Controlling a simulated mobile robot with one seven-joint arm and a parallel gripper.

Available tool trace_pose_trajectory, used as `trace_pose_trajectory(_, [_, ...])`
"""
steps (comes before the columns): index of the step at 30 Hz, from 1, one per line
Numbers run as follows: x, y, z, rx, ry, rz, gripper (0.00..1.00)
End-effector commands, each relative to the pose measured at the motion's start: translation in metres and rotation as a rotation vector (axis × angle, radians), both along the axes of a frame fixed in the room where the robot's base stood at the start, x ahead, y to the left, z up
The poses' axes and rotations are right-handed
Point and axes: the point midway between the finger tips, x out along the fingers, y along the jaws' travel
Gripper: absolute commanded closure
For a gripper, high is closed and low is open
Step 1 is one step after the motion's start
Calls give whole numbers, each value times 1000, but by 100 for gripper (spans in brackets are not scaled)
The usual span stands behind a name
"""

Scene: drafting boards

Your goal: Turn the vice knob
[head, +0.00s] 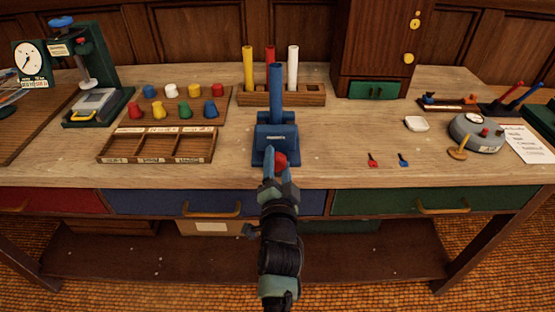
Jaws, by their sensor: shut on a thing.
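The blue vice (277,140) stands on the wooden bench near its front edge. A blue tube (275,88) stands upright in it. The red vice knob (281,160) is on the vice's front, low down. My gripper (275,163) reaches in from the front of the bench and is shut on the red knob. The fingertips and part of the knob overlap in this view, so the exact grip is partly hidden.
A compartment tray (157,160) and several coloured caps (158,109) lie left of the vice. A rack (280,99) with yellow, red and white tubes stands behind it. Two small parts (373,160) lie to the right. A round grey device (476,133) stands farther right.

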Motion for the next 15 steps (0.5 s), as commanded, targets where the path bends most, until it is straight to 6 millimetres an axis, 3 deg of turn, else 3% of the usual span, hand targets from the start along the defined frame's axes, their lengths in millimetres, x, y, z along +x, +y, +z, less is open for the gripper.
trace_pose_trajectory(15, [0, 0, -2, 268, 3, 0, 98])
